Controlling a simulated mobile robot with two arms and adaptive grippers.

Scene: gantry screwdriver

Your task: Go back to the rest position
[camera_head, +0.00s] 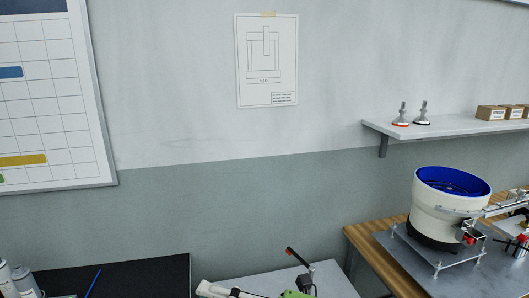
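Neither of my grippers can be made out in the head view. At the bottom edge, a white elongated part (225,291) is cut off by the frame; I cannot tell what it belongs to. Beside it, a green part (296,294) and a black upright piece with an orange-red tipped bar (297,257) show above a light grey table (335,282). Most of the work area lies below the frame and is hidden.
A white bowl feeder with blue inside (433,205) stands on a wooden-edged bench (372,256) at right. A wall shelf (440,132) holds small boxes (491,113) and two suction-cup-like parts. A black table (150,277) is at lower left. A wall board (50,110) hangs above.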

